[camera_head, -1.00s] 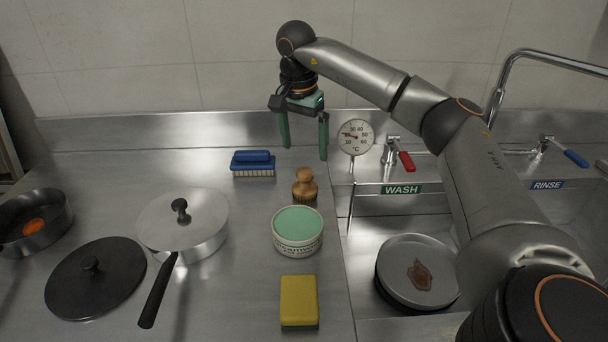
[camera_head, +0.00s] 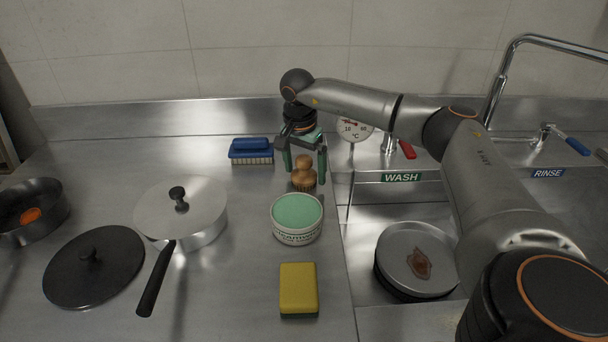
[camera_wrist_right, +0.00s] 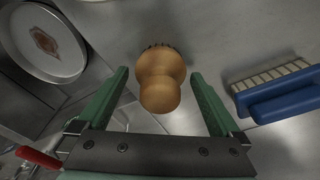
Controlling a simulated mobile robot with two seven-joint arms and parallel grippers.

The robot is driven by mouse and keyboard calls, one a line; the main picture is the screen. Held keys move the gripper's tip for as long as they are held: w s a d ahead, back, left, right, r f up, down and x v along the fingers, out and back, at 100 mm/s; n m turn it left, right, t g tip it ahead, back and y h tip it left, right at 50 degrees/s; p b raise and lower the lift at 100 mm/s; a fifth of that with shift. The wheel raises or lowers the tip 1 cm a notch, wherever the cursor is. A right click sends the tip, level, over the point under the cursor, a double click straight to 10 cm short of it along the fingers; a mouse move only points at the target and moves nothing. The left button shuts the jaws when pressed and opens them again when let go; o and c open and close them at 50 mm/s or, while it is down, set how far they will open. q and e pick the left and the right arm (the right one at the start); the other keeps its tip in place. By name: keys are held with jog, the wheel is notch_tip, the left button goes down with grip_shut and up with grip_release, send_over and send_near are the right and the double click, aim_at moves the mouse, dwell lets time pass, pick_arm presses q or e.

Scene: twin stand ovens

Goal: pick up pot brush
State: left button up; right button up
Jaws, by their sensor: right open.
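The pot brush (camera_head: 304,174) is a small round wooden brush with a knob handle. It stands upright on the steel counter, behind the green-topped tub. My right gripper (camera_head: 306,172) points down at the brush, with its green fingers open. In the right wrist view the brush (camera_wrist_right: 160,80) shows between the two spread fingertips (camera_wrist_right: 158,82), with space on both sides. The fingers do not visibly touch it. My left gripper is in neither view.
A blue scrubbing brush (camera_head: 251,151) lies left of the pot brush. The tub (camera_head: 297,218) and a yellow sponge (camera_head: 298,288) stand in front. A lidded pan (camera_head: 196,210) is at left. A thermometer (camera_head: 352,128) is close by.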

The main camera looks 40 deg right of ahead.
jog(key=shift+f, duration=0.45)
jog(key=c, duration=1.3)
jog(key=shift+o, duration=0.2)
jog(key=shift+r, duration=0.15)
jog(key=shift+r, duration=0.25)
notch_tip(320, 180, up, 2)
jog(key=shift+w+r, duration=0.1)
jog(key=s+a+r, duration=0.5)
jog(key=a+r, duration=0.5)
jog(key=a, duration=0.3)
